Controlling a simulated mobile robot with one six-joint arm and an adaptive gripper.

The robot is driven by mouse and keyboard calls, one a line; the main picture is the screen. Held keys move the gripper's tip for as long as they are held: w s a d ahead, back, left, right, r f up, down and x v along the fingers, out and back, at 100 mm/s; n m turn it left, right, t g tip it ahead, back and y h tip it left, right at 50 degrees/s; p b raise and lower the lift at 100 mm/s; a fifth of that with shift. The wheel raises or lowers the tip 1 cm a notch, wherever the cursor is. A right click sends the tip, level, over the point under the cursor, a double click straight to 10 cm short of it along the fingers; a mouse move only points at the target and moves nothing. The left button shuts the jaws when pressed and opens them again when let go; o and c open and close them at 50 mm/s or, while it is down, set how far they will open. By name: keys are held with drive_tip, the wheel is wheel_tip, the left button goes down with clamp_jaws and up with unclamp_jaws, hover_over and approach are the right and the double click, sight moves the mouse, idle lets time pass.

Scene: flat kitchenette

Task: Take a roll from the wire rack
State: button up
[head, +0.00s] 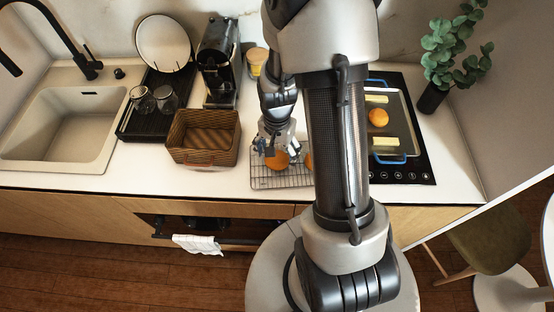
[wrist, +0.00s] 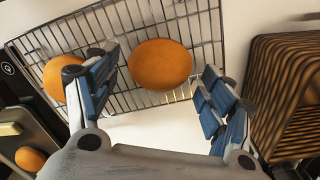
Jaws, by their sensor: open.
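The wire rack (head: 265,182) lies on the white counter below my gripper (head: 272,147). Two orange-brown rolls sit on it. One roll (head: 279,161) is under my gripper; the other roll (head: 309,161) is mostly hidden behind my arm. In the wrist view my gripper (wrist: 156,78) is open, with blue-padded fingers spread left and right of the nearer roll (wrist: 160,65). Gaps show on both sides of this roll. The second roll (wrist: 55,80) is partly behind the left finger, on the rack (wrist: 110,22).
A brown wicker basket (head: 204,154) stands close left of the rack. On the black hob at right, a tray (head: 402,108) holds another orange-brown roll (head: 378,118) and yellow blocks. A coffee machine (head: 218,65) and a dish rack (head: 140,122) stand behind left.

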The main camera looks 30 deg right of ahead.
wheel_tip(320, 180, down, 2)
drive_tip(key=shift+f, duration=0.2)
drive_tip(key=shift+c, duration=0.6)
drive_tip(key=c, duration=1)
drive_tip(key=shift+r, duration=0.15)
